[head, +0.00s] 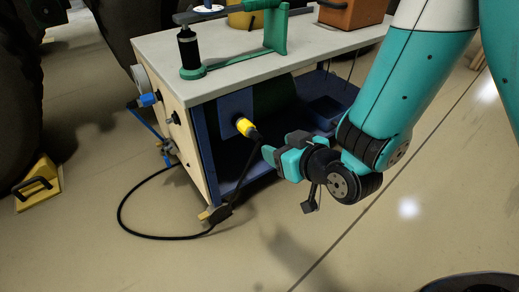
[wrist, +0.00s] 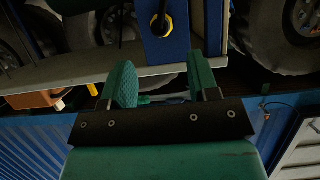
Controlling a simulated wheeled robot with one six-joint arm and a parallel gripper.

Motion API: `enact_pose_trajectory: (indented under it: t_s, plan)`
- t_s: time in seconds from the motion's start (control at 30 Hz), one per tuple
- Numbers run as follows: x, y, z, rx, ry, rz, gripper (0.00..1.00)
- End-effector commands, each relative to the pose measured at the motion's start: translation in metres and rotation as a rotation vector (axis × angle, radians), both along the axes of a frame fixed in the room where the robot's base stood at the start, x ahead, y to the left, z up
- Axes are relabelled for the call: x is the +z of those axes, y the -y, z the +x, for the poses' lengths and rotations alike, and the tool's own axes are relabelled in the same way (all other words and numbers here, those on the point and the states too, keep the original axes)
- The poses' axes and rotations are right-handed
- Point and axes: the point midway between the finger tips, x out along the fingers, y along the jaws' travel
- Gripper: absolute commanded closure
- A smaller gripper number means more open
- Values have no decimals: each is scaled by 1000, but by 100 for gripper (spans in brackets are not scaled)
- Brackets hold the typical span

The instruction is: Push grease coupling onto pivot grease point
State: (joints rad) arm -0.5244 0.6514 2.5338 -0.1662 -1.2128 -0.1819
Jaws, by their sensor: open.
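A yellow coupling (head: 245,127) with a black end sits against the blue panel (head: 236,105) under the bench top. A black hose (head: 128,203) hangs from it to the floor. The wrist view shows its yellow ring (wrist: 162,25) around a black centre on the blue panel. I cannot tell which part is the pivot grease point, or whether the coupling is seated. My gripper (head: 280,147) is open and empty, to the right of and slightly below the coupling. In the wrist view its two fingers (wrist: 160,62) are apart, with the coupling beyond them.
The bench (head: 150,46) carries a green stand (head: 275,30), a black bottle-like piece (head: 188,52) and an orange box (head: 350,12). A blue fitting (head: 148,99) is on its left side. The hose loops on the floor at left. A yellow block (head: 38,182) stands further left.

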Motion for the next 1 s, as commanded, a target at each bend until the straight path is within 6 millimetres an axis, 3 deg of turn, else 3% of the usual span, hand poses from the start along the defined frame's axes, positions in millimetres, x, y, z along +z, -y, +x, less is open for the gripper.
enact_pose_trajectory:
  t_s: [0.17,0.6,1.0]
  plan:
    - [-1,-9,13,10,0,2,45]
    - [-30,-41,61,8,3,3,45]
    - [-33,-46,69,6,3,3,45]
